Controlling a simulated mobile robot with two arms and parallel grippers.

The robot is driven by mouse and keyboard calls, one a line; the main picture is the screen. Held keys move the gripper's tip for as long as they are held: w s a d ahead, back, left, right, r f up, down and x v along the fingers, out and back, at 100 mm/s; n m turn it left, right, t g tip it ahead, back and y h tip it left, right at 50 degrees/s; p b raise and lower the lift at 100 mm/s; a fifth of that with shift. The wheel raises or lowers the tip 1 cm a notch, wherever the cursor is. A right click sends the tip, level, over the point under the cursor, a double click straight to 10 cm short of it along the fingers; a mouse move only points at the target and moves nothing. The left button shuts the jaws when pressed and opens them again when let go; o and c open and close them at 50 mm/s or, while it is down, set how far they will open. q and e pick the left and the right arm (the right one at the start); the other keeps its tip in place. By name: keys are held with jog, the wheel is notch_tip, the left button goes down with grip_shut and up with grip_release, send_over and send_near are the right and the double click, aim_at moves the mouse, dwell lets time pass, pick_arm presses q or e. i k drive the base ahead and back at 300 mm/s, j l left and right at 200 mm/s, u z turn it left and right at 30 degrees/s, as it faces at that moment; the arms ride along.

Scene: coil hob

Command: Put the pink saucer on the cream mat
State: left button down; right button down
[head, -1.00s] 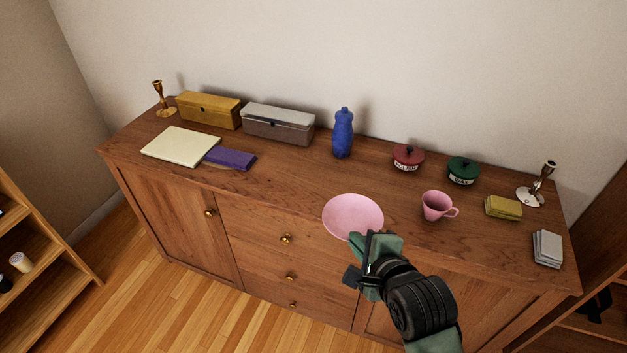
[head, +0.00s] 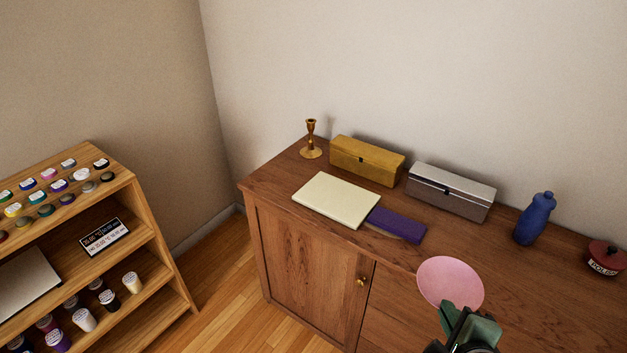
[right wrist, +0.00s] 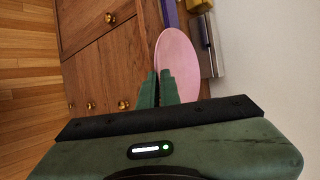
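The pink saucer (head: 450,281) is held by its near rim in my right gripper (head: 468,322), over the front edge of the sideboard. In the right wrist view the saucer (right wrist: 180,60) shows at the tips of the two green fingers (right wrist: 158,80), which are close together on its rim. The cream mat (head: 334,199) lies flat and bare on the sideboard's left part, to the left of and beyond the saucer. My left gripper is not in view.
A purple folded cloth-like item (head: 397,224) lies against the mat's right side, between mat and saucer. Behind stand a brass candlestick (head: 311,140), a yellow box (head: 366,160), a grey box (head: 450,190) and a blue bottle (head: 534,218). A shelf (head: 150,215) stands at left.

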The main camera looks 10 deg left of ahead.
aim_at(324, 197)
jog(key=i+j+z, duration=0.1)
jog(key=j, duration=0.5)
jog(key=i+j+z, duration=0.1)
jog(key=j, duration=0.55)
jog(key=i+j, duration=0.25)
jog(key=j, duration=0.4)
jog(key=i+j+z, duration=0.15)
jog(key=j, duration=0.5)
jog(key=i+j+z, duration=0.1)
jog(key=j, duration=0.5)
